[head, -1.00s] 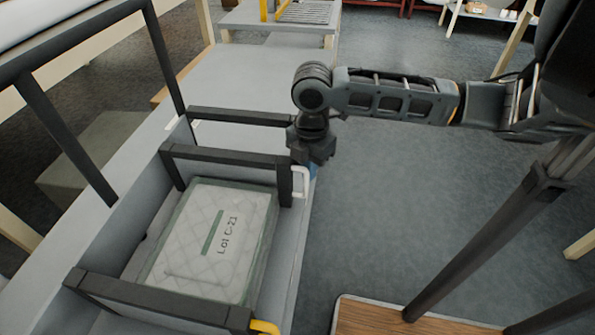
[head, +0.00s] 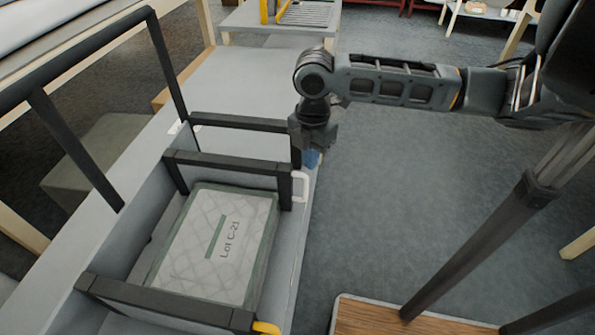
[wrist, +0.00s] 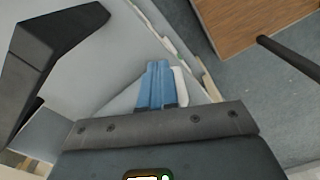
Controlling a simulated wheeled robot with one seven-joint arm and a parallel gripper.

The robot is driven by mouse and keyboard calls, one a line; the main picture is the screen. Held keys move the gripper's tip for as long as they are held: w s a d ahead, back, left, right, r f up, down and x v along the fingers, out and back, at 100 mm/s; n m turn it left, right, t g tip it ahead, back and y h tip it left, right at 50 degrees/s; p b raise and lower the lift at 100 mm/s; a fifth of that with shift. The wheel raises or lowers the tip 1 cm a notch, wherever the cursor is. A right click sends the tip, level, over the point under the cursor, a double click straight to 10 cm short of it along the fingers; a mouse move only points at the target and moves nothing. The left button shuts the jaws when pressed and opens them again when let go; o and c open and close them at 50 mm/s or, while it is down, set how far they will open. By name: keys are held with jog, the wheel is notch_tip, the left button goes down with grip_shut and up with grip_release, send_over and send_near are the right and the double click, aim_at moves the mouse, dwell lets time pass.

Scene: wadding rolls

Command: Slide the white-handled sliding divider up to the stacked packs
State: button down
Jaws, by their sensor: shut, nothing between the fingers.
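The white-handled sliding divider (head: 228,163) is a dark frame across the grey trough, on the far side of the packs. Its white handle (head: 301,187) hangs at its right end. The stacked packs (head: 192,262), quilted white with a green edge and marked "Lot C-21", lie close to the divider; I cannot tell whether they touch. My gripper (head: 313,160) is just beyond the white handle, pointing down. In the wrist view its blue fingers (wrist: 157,84) are together and empty, with a white piece, likely the handle (wrist: 181,86), right beside them.
A second dark frame with a yellow handle (head: 266,327) stands at the near side of the packs. Another dark frame (head: 240,122) crosses the trough farther back. A wooden-topped table (head: 370,318) is at the bottom right.

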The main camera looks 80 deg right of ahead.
notch_tip(320, 180, up, 5)
jog(key=p, duration=0.3)
jog(key=shift+r, duration=0.1)
dwell(0.6)
